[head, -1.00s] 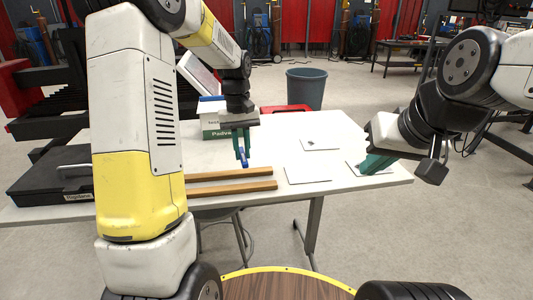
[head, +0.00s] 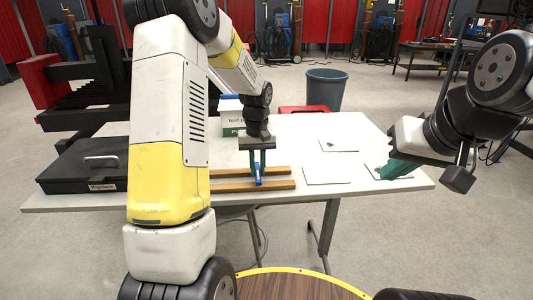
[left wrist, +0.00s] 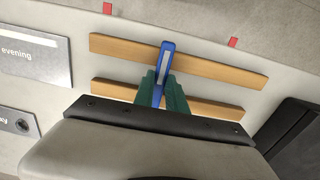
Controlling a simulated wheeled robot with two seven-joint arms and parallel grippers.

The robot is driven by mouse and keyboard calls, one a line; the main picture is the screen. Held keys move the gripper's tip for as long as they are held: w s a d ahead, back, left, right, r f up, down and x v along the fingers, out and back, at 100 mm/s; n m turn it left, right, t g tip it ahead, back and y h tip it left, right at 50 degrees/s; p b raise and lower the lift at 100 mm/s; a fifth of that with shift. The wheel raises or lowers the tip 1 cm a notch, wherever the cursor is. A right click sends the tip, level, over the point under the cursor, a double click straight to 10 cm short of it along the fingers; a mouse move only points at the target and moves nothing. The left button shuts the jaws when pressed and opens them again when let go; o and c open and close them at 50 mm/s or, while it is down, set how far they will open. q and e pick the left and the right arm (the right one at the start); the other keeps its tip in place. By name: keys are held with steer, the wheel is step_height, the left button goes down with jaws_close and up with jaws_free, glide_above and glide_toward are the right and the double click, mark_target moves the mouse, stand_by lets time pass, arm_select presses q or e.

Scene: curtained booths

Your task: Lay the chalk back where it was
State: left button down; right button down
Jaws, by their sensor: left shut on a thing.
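A blue stick with a pale label, which I take as the chalk, (head: 258,171) is between the fingers of my left gripper (head: 258,179). In the left wrist view the chalk (left wrist: 164,62) lies crosswise over two wooden strips, and the green fingers of my left gripper (left wrist: 161,92) are shut on it. I cannot tell whether it touches the strips. The wooden strips (head: 281,185) lie side by side on the table. My right gripper (head: 393,170) is low by the right-hand card; its fingers are partly hidden.
White cards lie right of the strips: a near one (head: 326,174), a back one (head: 342,146) with a small dark object, and a right one (head: 403,172). A box (head: 231,120) and red case (head: 305,109) stand behind. A black lidded case (head: 85,165) is at left.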

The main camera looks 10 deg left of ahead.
arm_select(q)
steer(key=shift+f, duration=0.55)
steer(key=c, duration=1.3)
jaws_free()
step_height(320, 180, up, 8)
steer(key=shift+f, duration=0.15)
steer(key=s+r+m+t, duration=0.1)
steer(key=s+r, duration=0.3)
steer(key=s, duration=0.4)
steer(key=s+d+r+m+t+h, duration=0.1)
steer(key=s+r+t, duration=0.2)
steer(key=s+r, duration=0.2)
steer(key=s+d+r+m+t+h, duration=0.1)
steer(key=s+r, duration=0.3)
steer(key=s, duration=0.7)
steer(key=shift+s+d+r+m+t, duration=0.1)
steer(key=shift+r+m+t, duration=0.3)
steer(key=shift+t, duration=0.2)
